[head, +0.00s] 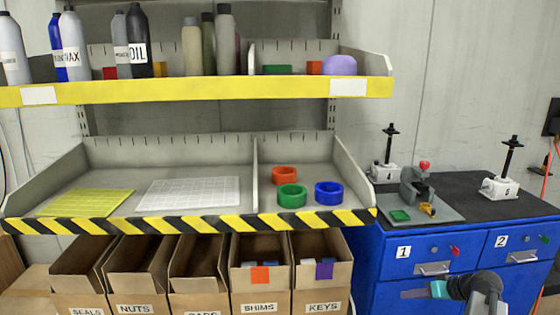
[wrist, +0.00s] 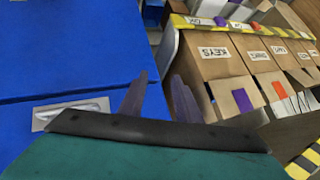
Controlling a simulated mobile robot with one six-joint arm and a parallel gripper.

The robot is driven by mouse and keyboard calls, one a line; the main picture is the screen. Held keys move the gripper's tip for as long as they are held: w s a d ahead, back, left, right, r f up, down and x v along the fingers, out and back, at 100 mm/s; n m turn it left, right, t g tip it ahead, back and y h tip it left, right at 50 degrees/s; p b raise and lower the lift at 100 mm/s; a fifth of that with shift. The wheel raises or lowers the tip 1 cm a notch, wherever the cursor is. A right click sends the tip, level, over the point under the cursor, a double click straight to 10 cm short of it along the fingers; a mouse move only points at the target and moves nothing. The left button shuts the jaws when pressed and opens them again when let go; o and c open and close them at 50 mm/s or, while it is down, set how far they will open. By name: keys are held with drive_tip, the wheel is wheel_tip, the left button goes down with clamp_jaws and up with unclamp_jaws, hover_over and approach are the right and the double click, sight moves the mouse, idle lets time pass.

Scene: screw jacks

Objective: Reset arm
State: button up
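My arm reaches in at the lower right of the head view, in front of the blue cabinet (head: 372,262). My gripper (head: 411,294) points left, low before the cabinet's front and below its drawer handles. In the wrist view my gripper (wrist: 160,76) shows two dark fingers standing apart with nothing between them. The cabinet's blue front (wrist: 60,50) and a metal handle (wrist: 70,112) lie to the left of the fingers there.
Two screw jacks (head: 386,172) (head: 500,187) stand on the cabinet top, with a grey fixture (head: 412,188) between them. Cardboard boxes (head: 262,305) line up under the shelf at left; in the wrist view a KEYS box (wrist: 212,75) is close right of the fingers.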

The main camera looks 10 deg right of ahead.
drive_tip(key=s+a+f+g, duration=0.4)
drive_tip(key=a+f, duration=0.8)
drive_tip(key=a, duration=0.1)
drive_tip(key=s+a+f+g, duration=0.4)
drive_tip(key=s+a+f, duration=0.1)
drive_tip(key=a+f, duration=0.8)
drive_tip(key=s+a+f+g+h, duration=0.1)
drive_tip(key=s+a+f+g, duration=0.1)
drive_tip(key=s, duration=0.5)
drive_tip(key=s+a+f+g+h, duration=0.1)
drive_tip(key=s+a+f+g, duration=0.1)
drive_tip(key=s+a+f, duration=0.3)
drive_tip(key=s+a+f+g+h, duration=0.1)
drive_tip(key=s+a+f, duration=0.3)
drive_tip(key=s, duration=0.6)
drive_tip(key=shift+s+a+f+g+h, duration=0.15)
drive_tip(key=shift+s+f+g+h, duration=0.25)
drive_tip(key=shift+f, duration=0.5)
drive_tip(key=shift+w, duration=0.1)
